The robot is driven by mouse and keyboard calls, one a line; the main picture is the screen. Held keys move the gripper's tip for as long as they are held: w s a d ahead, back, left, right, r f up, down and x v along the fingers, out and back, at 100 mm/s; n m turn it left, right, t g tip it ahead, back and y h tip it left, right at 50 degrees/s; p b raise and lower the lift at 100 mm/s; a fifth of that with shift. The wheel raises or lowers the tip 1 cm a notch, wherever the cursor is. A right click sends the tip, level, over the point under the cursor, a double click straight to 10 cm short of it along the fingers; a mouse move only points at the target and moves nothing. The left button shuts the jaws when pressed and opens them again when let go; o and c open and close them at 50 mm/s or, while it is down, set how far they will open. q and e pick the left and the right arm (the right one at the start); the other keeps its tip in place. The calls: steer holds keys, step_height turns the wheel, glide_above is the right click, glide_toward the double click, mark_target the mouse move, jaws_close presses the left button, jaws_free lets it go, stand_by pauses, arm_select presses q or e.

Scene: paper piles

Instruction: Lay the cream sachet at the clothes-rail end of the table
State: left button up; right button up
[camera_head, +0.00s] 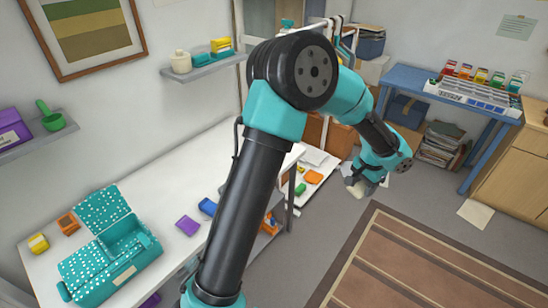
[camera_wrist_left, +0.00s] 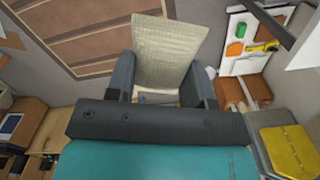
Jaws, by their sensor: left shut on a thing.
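The cream sachet (camera_wrist_left: 165,50) stands between the fingers of my left gripper (camera_wrist_left: 165,92), which is shut on it, in the left wrist view. In the head view my left gripper (camera_head: 366,184) hangs beyond the table's right edge, with a pale bit of the sachet (camera_head: 357,191) under it. The white table (camera_head: 160,190) runs along the left wall, and my arm hides part of it. The clothes rail (camera_head: 336,24) shows at the back, partly behind my arm. My right gripper is not in view.
A teal dotted box (camera_head: 110,262) stands open on the table's near part. Purple (camera_head: 187,225) and blue (camera_head: 207,206) packets lie beside my arm. A blue bench (camera_head: 405,78) holds a grey tray. A brown rug (camera_head: 410,260) lies on the floor.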

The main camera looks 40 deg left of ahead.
arm_select(q)
steer(key=shift+d, duration=0.15)
steer(key=s+a+f+n, duration=0.1)
steer(key=s+a+f, duration=0.2)
steer(key=a, duration=0.8)
steer(key=s+a+f+n, duration=0.2)
steer(key=s+a+f, duration=0.2)
steer(key=a, duration=0.8)
steer(key=s+a+f+n, duration=0.1)
steer(key=s+a+f, duration=0.3)
steer(key=a, duration=0.7)
step_height(320, 180, down, 2)
steer(key=shift+a+f+n, duration=0.1)
steer(key=shift+a+n, duration=0.15)
steer(key=shift+n, duration=0.05)
steer(key=w+a, duration=0.3)
steer(key=a, duration=0.1)
steer(key=w+a+f, duration=0.1)
steer(key=w+a, duration=0.2)
steer(key=w, duration=0.1)
steer(key=w+a, duration=0.3)
steer(key=a, duration=0.1)
steer(key=shift+w+a+f, duration=0.15)
steer(key=shift+a+f, duration=0.05)
steer(key=shift+a, duration=0.1)
